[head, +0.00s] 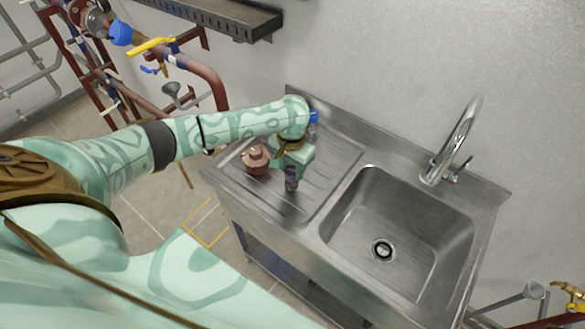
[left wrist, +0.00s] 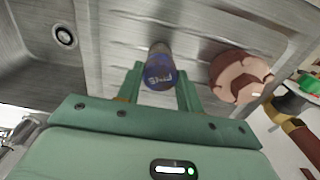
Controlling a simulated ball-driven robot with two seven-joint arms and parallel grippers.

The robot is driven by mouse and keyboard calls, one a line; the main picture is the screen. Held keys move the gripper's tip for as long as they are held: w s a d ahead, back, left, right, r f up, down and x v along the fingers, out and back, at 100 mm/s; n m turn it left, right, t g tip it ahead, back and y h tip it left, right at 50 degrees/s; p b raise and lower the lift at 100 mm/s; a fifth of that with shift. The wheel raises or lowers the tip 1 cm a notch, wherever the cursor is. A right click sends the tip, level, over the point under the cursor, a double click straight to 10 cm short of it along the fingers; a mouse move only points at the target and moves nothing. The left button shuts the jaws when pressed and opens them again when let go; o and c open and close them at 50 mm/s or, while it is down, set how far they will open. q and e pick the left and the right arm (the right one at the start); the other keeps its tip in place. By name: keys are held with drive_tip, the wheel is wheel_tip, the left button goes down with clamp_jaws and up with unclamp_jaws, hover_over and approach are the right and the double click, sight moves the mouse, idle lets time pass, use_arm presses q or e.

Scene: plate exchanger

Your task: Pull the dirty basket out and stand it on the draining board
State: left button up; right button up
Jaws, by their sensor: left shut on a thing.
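My left gripper (head: 292,172) is over the draining board (head: 334,160), shut on a small dark brownish cylinder (head: 291,180) that looks like the dirty basket. In the left wrist view the cylinder (left wrist: 159,55) is between the two fingers, with a blue lettered end towards the camera. It is roughly upright; I cannot tell whether its lower end touches the board. A copper-coloured lobed cap (head: 256,159) sits on the board to its left; it also shows in the left wrist view (left wrist: 236,76). My right gripper is not in view.
The sink basin (head: 395,225) with its drain and tap (head: 458,140) lies right of the draining board. A small blue thing (head: 313,117) shows behind my wrist. Red pipework with a yellow-handled valve (head: 152,46) stands at the left. The board's right part is clear.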

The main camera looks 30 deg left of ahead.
use_arm(q)
drive_tip(key=shift+f, duration=0.35)
drive_tip(key=o, duration=1.1)
drive_tip(key=shift+c, duration=0.2)
wheel_tip(320, 180, up, 9)
drive_tip(key=p, duration=1.2)
drive_tip(key=shift+r, duration=0.1)
